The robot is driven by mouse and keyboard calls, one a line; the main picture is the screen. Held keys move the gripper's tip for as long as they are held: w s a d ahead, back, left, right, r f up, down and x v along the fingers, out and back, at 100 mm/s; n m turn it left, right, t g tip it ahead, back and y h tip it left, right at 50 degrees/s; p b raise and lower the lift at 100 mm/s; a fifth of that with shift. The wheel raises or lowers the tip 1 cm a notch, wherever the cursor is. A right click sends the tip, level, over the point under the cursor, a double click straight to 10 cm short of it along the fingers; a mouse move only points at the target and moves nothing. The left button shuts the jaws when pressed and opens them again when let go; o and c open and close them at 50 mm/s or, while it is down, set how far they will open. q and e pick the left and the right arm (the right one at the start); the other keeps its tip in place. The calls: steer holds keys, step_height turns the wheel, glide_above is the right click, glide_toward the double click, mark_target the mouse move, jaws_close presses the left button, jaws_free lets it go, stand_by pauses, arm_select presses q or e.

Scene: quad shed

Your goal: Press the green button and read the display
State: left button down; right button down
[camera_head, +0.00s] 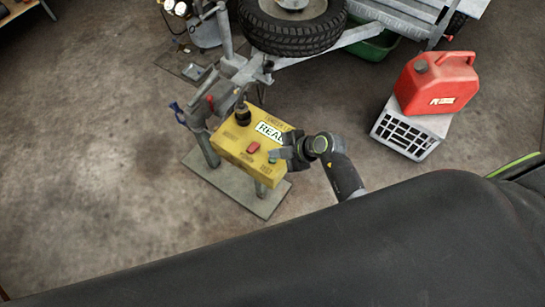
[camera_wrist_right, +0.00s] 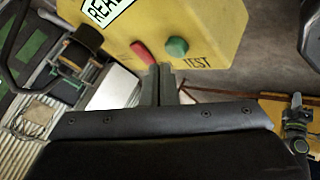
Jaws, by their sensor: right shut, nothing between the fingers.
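A yellow box (camera_head: 235,140) stands on a post, with a white display (camera_head: 271,130) on its top face. The display's visible letters start "REA"; the rest is hidden by my right gripper in the head view and cut off in the wrist view. My left gripper is not in view.
A black knob (camera_head: 242,114) stands up from the box. A metal stand with a flat base plate (camera_head: 255,204) is beneath it. A trailer tyre (camera_head: 292,30) is behind. A red fuel can (camera_head: 437,82) sits on a grey crate (camera_head: 410,132) at right. Floor is clear at left.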

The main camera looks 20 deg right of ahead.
mark_target(276, 161)
steer(key=shift+f, duration=0.4)
steer(key=shift+f, duration=0.45)
stand_by(0.9)
steer(key=shift+r+p, duration=0.9)
steer(key=shift+p, duration=0.4)
step_height(276, 161, up, 5)
steer(key=p, duration=0.6)
